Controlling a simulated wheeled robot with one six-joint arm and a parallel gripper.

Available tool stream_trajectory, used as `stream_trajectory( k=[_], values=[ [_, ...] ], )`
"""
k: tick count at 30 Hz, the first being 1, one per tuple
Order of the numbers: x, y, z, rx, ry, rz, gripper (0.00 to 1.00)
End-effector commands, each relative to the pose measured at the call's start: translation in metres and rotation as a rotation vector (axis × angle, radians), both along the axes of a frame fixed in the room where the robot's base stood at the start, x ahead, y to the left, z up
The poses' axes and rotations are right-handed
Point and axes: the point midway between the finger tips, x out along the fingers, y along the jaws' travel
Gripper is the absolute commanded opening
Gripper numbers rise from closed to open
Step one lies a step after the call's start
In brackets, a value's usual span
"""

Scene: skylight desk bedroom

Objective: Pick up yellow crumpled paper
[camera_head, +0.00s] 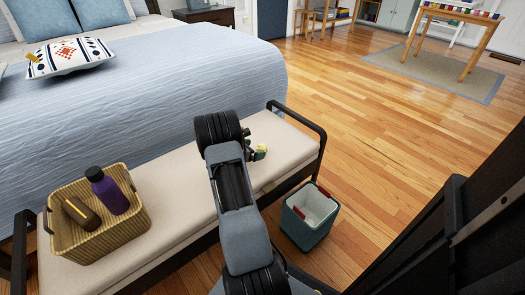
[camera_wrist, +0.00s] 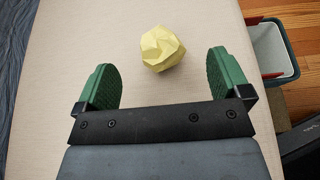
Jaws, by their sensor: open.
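The yellow crumpled paper (camera_wrist: 162,49) rests on the cream bench cushion (camera_wrist: 70,50). In the wrist view it lies just beyond my gripper (camera_wrist: 160,80), roughly centred between the two green finger pads and apart from both. My gripper is open and empty. In the head view the paper (camera_head: 261,151) shows as a small yellow lump near the right end of the bench, beside the green fingertips. My arm covers the middle of the bench and part of the gripper in that view.
A wicker basket (camera_head: 75,245) with a purple bottle (camera_head: 107,190) and a brown item stands on the bench's left part. A grey-green bin (camera_head: 309,216) stands on the floor right of the bench. The bed (camera_head: 180,85) lies behind. The wooden floor (camera_head: 375,140) at right is clear.

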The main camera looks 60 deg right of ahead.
Motion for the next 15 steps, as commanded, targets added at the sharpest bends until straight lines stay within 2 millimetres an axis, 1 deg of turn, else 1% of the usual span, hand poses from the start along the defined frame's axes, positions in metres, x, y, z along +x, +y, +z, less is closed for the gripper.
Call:
stream_trajectory(
  k=[5, 12, 15],
  values=[
    [-0.006, -0.013, -0.009, 0.001, -0.001, -0.003, 0.95],
    [-0.016, -0.040, -0.021, 0.001, 0.000, -0.002, 0.95],
    [-0.016, -0.044, -0.020, 0.001, 0.000, 0.000, 0.95]
  ],
)
